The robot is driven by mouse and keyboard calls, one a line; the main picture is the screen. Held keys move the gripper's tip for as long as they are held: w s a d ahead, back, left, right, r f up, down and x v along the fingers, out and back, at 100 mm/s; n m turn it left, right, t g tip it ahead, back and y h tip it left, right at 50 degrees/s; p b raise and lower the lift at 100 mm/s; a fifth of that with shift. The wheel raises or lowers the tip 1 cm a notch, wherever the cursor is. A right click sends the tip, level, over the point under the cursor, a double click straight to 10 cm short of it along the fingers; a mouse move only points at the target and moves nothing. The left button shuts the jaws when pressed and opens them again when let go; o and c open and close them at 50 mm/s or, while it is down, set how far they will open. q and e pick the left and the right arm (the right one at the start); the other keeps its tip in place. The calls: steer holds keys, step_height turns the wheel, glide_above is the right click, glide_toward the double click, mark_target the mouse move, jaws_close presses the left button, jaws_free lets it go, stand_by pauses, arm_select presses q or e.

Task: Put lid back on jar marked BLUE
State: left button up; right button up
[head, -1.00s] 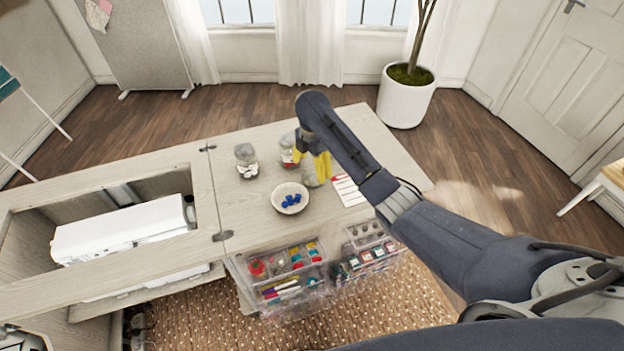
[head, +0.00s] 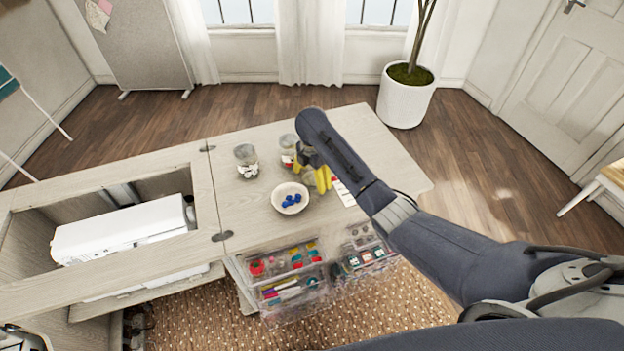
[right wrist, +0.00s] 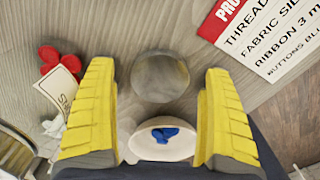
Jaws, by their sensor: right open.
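My right gripper (head: 322,182) is open over the cabinet top, just right of the bowl. In the right wrist view its yellow fingers (right wrist: 160,125) stand apart. A round, grey, see-through thing (right wrist: 160,77) shows between and beyond them; I cannot tell whether it is a lid or a clear jar from above. The white bowl (head: 290,207) holds several blue buttons (head: 290,200). One jar (head: 246,158) with whitish contents stands at the left. Another jar (head: 288,150), with red contents, stands behind the bowl, partly hidden by my arm. No BLUE marking is readable.
A list card (head: 345,194) lies right of the gripper; it also shows in the right wrist view (right wrist: 265,40). A white sewing machine (head: 125,230) sits in the left recess. Clear drawers (head: 290,275) with sewing supplies stand below the front edge. The right end of the top is clear.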

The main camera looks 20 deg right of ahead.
mark_target(312, 178)
steer(key=c, duration=0.9)
steer(key=shift+r, duration=0.1)
step_height(312, 178, up, 20)
steer(key=shift+f, duration=0.1)
stand_by(0.7)
stand_by(0.3)
